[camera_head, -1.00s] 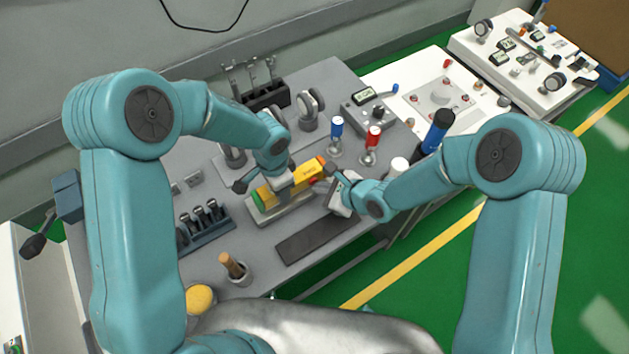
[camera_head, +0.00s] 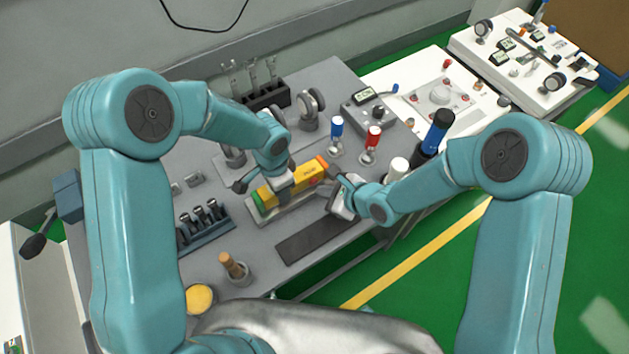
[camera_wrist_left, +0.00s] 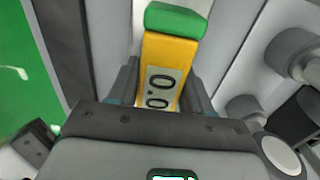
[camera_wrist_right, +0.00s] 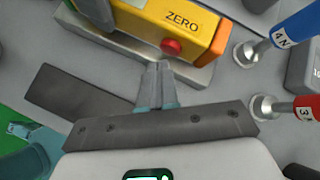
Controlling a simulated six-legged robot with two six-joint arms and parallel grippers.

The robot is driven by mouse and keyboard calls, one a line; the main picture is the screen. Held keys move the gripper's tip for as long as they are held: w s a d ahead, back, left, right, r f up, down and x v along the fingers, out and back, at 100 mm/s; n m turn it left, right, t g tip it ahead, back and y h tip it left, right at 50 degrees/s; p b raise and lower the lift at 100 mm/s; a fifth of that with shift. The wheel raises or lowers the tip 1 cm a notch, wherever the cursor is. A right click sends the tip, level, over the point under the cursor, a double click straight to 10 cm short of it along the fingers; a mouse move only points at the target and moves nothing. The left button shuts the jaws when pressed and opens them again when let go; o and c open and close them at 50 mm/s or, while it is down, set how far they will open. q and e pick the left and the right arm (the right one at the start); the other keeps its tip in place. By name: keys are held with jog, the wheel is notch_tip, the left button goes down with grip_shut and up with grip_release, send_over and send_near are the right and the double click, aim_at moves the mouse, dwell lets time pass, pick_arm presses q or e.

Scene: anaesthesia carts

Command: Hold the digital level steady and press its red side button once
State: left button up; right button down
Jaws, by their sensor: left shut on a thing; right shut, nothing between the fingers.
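The digital level (camera_head: 304,178) is a yellow bar with a green end and an orange end, lying along a grey block on the bench. My left gripper (camera_head: 284,184) is shut around its middle. In the left wrist view, the level (camera_wrist_left: 168,52) shows a display reading 0.0 between my fingers. In the right wrist view, the red button (camera_wrist_right: 172,47) sits on the level's side below the word ZERO.
Blue-handled (camera_head: 337,128) and red-handled (camera_head: 373,138) tools stand behind and right of the level. A dark flat strip (camera_head: 318,235) lies in front of it. A holder with a wooden-handled tool (camera_head: 235,266) stands front left. White carts continue at the right.

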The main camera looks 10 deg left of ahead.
jog(key=shift+s+d, duration=0.15)
jog(key=shift+s, duration=0.05)
jog(key=shift+s+d, duration=1.65)
jog(key=shift+s, duration=0.25)
pick_arm(q)
jog(key=o, duration=1.3)
